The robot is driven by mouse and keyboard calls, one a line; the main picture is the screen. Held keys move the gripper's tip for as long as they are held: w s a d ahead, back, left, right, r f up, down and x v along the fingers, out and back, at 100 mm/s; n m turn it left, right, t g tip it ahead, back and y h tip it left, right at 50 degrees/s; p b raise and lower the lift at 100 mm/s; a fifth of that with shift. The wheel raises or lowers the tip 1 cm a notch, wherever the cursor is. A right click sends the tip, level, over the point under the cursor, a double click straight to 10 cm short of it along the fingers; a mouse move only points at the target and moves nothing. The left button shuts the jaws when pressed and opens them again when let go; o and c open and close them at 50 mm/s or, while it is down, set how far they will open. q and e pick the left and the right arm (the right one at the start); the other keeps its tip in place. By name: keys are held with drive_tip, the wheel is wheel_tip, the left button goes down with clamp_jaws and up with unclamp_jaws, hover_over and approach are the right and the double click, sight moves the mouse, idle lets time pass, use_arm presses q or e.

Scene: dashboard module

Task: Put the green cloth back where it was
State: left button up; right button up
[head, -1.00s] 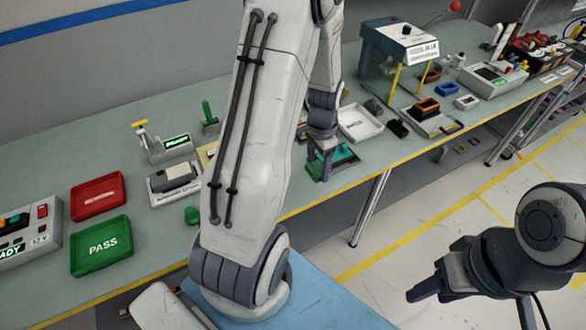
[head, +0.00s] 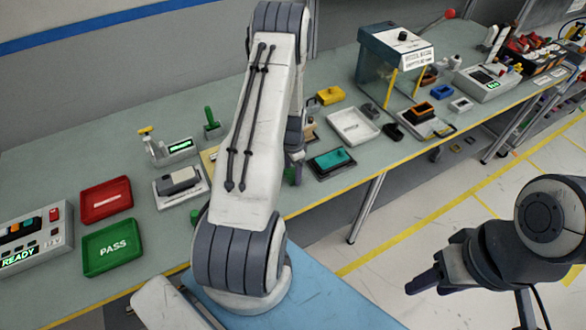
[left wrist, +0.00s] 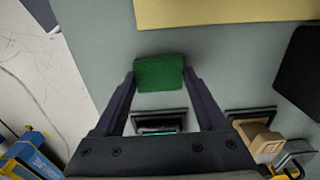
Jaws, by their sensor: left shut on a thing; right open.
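The green cloth (left wrist: 160,73) is a small dark-green pad between my left gripper's (left wrist: 160,78) two fingertips in the left wrist view. The gripper is shut on it, over grey-green table surface. In the head view the left gripper (head: 295,168) is partly behind my own arm, and only a bit of the cloth (head: 289,175) shows near the table's front edge. I cannot tell whether the cloth touches the table. My right gripper (head: 424,282) is open and empty, off the table at the lower right.
A tray with a teal block (head: 333,159) lies just right of the left gripper. A white tray (head: 340,115) and a yellow block (head: 330,95) are behind it. A yellow mat (left wrist: 225,12) is beyond the cloth in the left wrist view. Another green object (head: 195,216) sits left of my arm.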

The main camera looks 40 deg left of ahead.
use_arm(q)
drive_tip(key=shift+f, duration=0.1)
drive_tip(key=shift+f, duration=0.15)
drive_tip(key=o, duration=1.4)
